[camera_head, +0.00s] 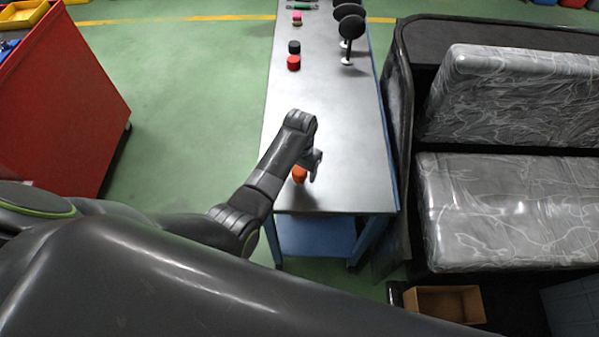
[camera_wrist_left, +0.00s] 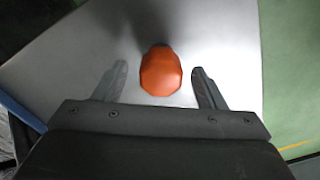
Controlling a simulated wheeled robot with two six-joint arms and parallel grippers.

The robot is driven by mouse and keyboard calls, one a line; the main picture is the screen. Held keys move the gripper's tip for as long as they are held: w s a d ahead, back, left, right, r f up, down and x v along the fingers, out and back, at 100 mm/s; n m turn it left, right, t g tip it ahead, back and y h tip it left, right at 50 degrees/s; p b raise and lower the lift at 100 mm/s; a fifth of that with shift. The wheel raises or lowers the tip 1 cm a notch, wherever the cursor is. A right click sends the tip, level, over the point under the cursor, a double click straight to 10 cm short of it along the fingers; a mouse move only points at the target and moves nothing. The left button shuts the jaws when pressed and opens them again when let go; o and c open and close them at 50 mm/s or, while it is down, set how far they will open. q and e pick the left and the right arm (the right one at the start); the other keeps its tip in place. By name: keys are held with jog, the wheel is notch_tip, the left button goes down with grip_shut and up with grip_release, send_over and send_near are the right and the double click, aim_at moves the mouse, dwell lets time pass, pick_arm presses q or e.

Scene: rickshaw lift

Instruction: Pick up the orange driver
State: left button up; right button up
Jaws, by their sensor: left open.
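The orange driver (camera_head: 299,174) stands near the front end of the long grey table (camera_head: 330,120). In the left wrist view its rounded orange top (camera_wrist_left: 161,72) lies between and slightly beyond the two fingertips. My left gripper (camera_head: 314,170) is over the table, close beside the driver. Its fingers are spread apart in the left wrist view (camera_wrist_left: 158,76), with a gap on each side of the driver, and they hold nothing. The driver's lower part is mostly hidden. My right gripper is not in view.
Farther back on the table stand a red cylinder (camera_head: 293,62), a black one (camera_head: 294,47), a pink piece (camera_head: 297,15) and several black round-headed stands (camera_head: 351,27). A black vehicle with grey seats (camera_head: 510,205) borders the table's right. A red cabinet (camera_head: 65,100) stands left, across open green floor.

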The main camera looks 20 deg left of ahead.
aim_at(299, 170)
pick_arm(q)
jog(key=shift+f, duration=1.55)
jog(key=shift+c, duration=0.5)
jog(key=shift+r, duration=0.1)
jog(key=c, duration=1.1)
